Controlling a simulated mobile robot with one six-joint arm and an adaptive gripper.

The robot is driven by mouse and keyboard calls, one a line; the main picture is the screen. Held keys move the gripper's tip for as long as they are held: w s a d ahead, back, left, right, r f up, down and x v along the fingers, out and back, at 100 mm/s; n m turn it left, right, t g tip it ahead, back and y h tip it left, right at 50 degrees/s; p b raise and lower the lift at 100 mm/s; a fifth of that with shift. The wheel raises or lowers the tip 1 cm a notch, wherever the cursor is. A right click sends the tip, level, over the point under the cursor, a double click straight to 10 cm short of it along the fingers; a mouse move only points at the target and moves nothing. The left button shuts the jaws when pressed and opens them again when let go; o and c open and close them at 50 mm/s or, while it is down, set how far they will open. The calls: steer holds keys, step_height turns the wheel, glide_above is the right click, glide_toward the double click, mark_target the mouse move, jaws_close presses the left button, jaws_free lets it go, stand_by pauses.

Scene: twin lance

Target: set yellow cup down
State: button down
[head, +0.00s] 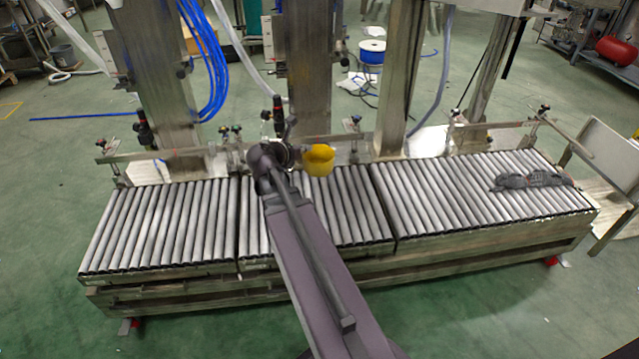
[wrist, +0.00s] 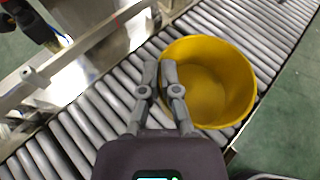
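The yellow cup (head: 319,161) is above or on the middle of the roller conveyor, just right of my gripper (head: 289,152) in the head view. In the wrist view the cup (wrist: 208,85) is upright, open towards the camera, and looks empty. My gripper (wrist: 161,72) is closed on the cup's near-left wall, with one finger outside the rim and one inside. I cannot tell whether the cup's base touches the rollers.
The roller conveyor (head: 165,225) runs across the view, and its rollers around the cup are clear. A dark grey crumpled object (head: 532,180) lies at its right end. A metal rail and steel posts (head: 398,80) stand along the back edge.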

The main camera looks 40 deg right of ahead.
steer(key=s+d+f+b, duration=0.2)
steer(key=d+f+b, duration=0.2)
steer(key=f+b, duration=1)
steer(key=shift+d+f, duration=0.2)
steer(key=shift+f, duration=0.2)
steer(key=w+d, duration=0.3)
steer(key=w, duration=0.4)
steer(key=w+d+f+b, duration=0.1)
steer(key=w+d, duration=0.2)
steer(key=w, duration=0.4)
steer(key=shift+w+d+f, duration=0.2)
steer(key=shift+d, duration=0.1)
steer(key=shift+f, duration=0.1)
step_height(320, 180, down, 3)
steer(key=b, duration=0.4)
steer(key=shift+f, duration=0.2)
steer(key=c, duration=0.8)
jaws_free()
